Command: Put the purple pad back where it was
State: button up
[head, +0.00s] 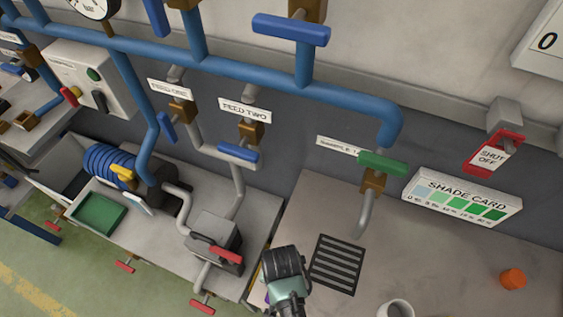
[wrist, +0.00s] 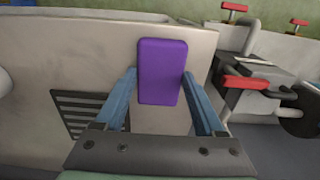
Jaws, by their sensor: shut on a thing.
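The purple pad (wrist: 162,70) is a flat, rounded block between the two blue fingers of my gripper (wrist: 160,78) in the wrist view. My gripper is shut on it, with the fingers at its left and right edges. In the head view my gripper (head: 286,285) is at the bottom middle, by the left edge of the grey worktop (head: 315,210). Only a sliver of purple (head: 266,298) shows beside it there. The fingertips are hidden in that view, and I cannot tell whether the pad touches the worktop.
A dark slotted grate (head: 337,265) lies just right of my gripper, under a spout with a green handle (head: 382,163). A white cup (head: 396,309) and an orange object (head: 513,278) stand further right. A red-handled valve block (head: 215,240) is on the left.

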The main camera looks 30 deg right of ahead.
jog(key=o, duration=1.2)
jog(key=shift+f, duration=0.1)
jog(key=shift+c, duration=0.2)
notch_tip(320, 180, up, 12)
jog(key=w+r+n+t+h, duration=0.25)
jog(key=w+r+t, duration=0.65)
jog(key=w+r, duration=0.9)
jog(key=w+a+r+n+t, duration=0.1)
jog(key=w+r+n+t, duration=0.15)
jog(key=r, duration=0.55)
jog(key=w+a+r+n+t, duration=0.1)
jog(key=w+r+t, duration=0.2)
jog(key=r, duration=0.5)
jog(key=s+a+r+n+t, duration=0.1)
jog(key=s+r+t, duration=0.3)
jog(key=r, duration=0.6)
jog(key=s+a+r+n+t+y, duration=0.1)
jog(key=s+a+r+n+t, duration=0.1)
jog(key=r, duration=0.9)
jog(key=s+a+r+n+t+y, duration=0.1)
jog(key=s+a+r+t, duration=0.3)
jog(key=r, duration=0.7)
jog(key=s+t, duration=0.2)
jog(key=t, duration=0.1)
jog(key=shift+s, duration=0.25)
jog(key=shift+f, duration=0.1)
